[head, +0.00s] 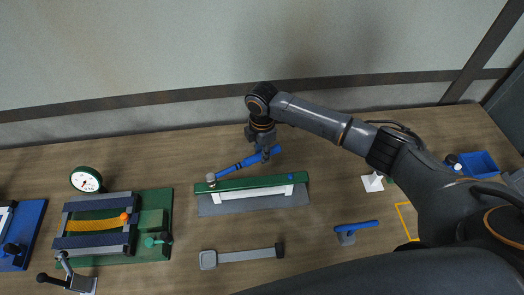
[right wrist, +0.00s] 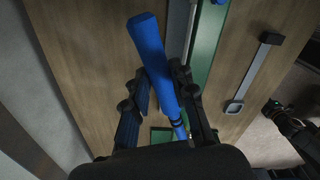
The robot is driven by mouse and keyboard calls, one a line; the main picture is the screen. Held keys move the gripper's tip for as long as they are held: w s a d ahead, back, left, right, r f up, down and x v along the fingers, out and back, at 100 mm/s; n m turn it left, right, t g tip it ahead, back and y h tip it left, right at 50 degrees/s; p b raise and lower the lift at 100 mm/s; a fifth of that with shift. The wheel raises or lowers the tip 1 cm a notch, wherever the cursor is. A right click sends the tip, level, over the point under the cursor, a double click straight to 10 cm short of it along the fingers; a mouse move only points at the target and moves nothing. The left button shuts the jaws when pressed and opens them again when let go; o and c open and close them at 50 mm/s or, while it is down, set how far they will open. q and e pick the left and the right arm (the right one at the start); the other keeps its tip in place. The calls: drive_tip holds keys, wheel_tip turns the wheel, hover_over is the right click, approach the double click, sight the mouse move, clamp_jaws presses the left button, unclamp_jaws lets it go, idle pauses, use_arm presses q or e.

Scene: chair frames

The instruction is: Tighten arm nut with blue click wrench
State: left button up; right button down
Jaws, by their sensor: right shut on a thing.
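The blue wrench (head: 236,167) is in my right gripper (head: 265,155), which is shut on its handle. It also shows in the right wrist view (right wrist: 152,52), running between the fingers (right wrist: 168,92). The wrench slants down left to a small round metal piece (head: 211,179) at the left end of a green bar (head: 250,184). Whether it engages a nut there is too small to tell. A white strip (head: 250,195) and a grey plate lie along the bar. A dark jointed part at the right wrist view's right edge may be my left gripper (right wrist: 284,116); its jaws are unclear.
A grey wrench (head: 240,256) lies in front of the bar. A blue-handled tool (head: 356,227) lies to the right. A green fixture (head: 153,205) with a dial (head: 87,180) stands left. A blue bin (head: 479,164) is at far right. Bare table separates them.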

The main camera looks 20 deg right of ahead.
drive_tip(key=shift+r, duration=0.1)
wheel_tip(320, 180, up, 3)
drive_tip(key=shift+f+p, duration=0.15)
drive_tip(key=shift+p, duration=1.05)
drive_tip(key=shift+r, duration=0.9)
